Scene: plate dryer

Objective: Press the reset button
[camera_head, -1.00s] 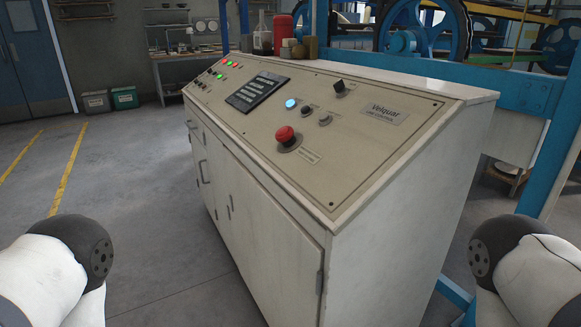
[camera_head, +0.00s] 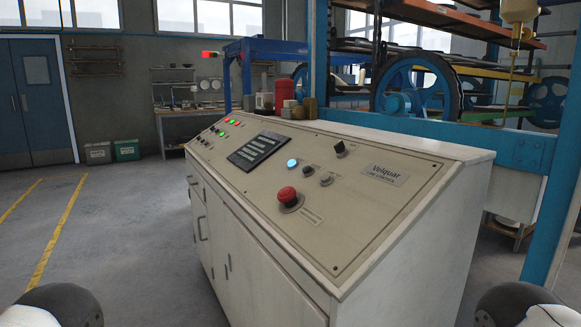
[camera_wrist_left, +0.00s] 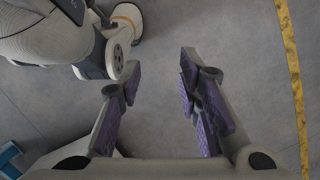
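A white control console stands in the middle of the head view, with a sloped beige panel (camera_head: 250,206). The small labels are too blurred to read, so I cannot tell which is the reset button. My left gripper (camera_wrist_left: 160,69) is open and empty above the grey floor in the left wrist view, away from the panel. My right gripper is not in view; only parts of my arms show at the head view's bottom corners.
Bottles and a red canister (camera_head: 284,93) stand behind the console. A blue machine frame with a wheel (camera_head: 417,88) is behind and to the right. Open floor with yellow lines (camera_head: 57,235) lies to the left.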

